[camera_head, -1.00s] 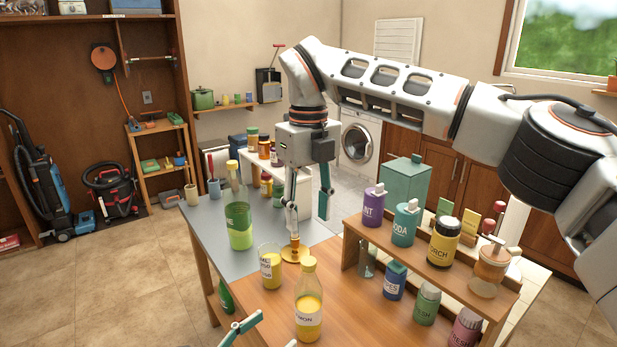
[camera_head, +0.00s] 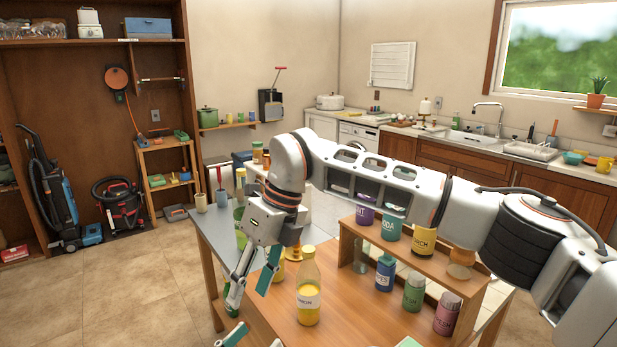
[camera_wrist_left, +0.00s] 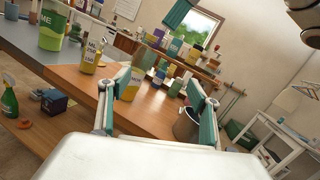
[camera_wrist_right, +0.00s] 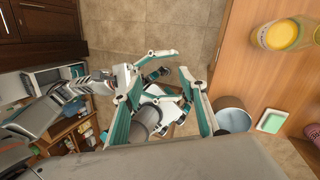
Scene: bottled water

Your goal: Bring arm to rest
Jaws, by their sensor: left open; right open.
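My right arm comes in from the right in the head view and reaches across above the wooden table (camera_head: 268,326). Its gripper (camera_head: 248,292) hangs tilted downward at the table's left edge, open and empty, left of the yellow lemon bottle (camera_head: 309,298). In the right wrist view, the open right gripper (camera_wrist_right: 160,75) has my left arm and gripper below it. The left gripper is barely visible at the bottom of the head view (camera_head: 232,338). In the left wrist view, the left gripper (camera_wrist_left: 155,88) is open and empty, facing the table. The green lime bottle (camera_wrist_left: 53,25) stands upright.
A wooden rack (camera_head: 425,258) with several labelled bottles and jars stands on the table's right side. A grey bin (camera_wrist_right: 232,114) is beside the table. Open tiled floor (camera_head: 130,275) lies left of the table. Sink counters line the back wall.

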